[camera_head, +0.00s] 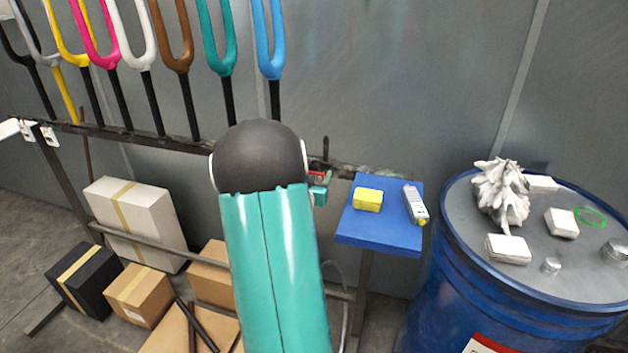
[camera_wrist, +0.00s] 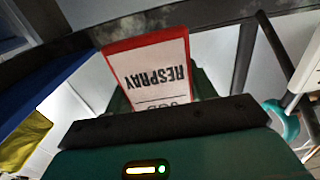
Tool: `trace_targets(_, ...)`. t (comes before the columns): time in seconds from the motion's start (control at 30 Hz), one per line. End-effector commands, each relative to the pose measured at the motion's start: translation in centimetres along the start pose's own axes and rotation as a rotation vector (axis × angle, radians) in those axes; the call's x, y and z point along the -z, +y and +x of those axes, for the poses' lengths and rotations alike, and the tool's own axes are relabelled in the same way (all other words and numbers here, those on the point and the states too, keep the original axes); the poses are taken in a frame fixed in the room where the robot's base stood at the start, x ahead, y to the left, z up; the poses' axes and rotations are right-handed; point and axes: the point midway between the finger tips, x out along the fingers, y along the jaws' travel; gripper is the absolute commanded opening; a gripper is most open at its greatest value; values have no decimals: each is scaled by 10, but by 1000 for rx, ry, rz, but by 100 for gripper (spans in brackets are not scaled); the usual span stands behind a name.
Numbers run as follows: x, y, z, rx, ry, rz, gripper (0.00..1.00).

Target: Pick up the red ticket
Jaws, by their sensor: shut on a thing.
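The red ticket is a white card with a red border and the word RESPRAY, upside down in the wrist view (camera_wrist: 150,68). Its lower part is hidden behind the dark finger bar of my gripper (camera_wrist: 165,118). My gripper is shut on the ticket. In the head view only a small red bit of the ticket (camera_head: 316,170) shows, by the rail beside my arm. My gripper (camera_head: 319,188) is mostly hidden there behind my own teal and black arm.
A blue table (camera_head: 388,236) to the right carries a yellow block (camera_head: 367,200) and a grey device (camera_head: 415,205). A blue drum (camera_head: 470,290) with white pieces on top stands further right. A dark rail (camera_head: 150,139) with several coloured forks runs along the wall; boxes (camera_head: 137,223) lie below.

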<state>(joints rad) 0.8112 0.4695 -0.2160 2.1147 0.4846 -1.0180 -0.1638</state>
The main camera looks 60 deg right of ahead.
Motion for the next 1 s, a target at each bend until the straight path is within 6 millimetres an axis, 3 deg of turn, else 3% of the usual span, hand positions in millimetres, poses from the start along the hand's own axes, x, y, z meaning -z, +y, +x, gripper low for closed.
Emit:
trace_targets(0.37, 18, -1, -19, 2, 1, 2, 34)
trace_targets(1.0, 65, -1, -109, 2, 1, 3, 34)
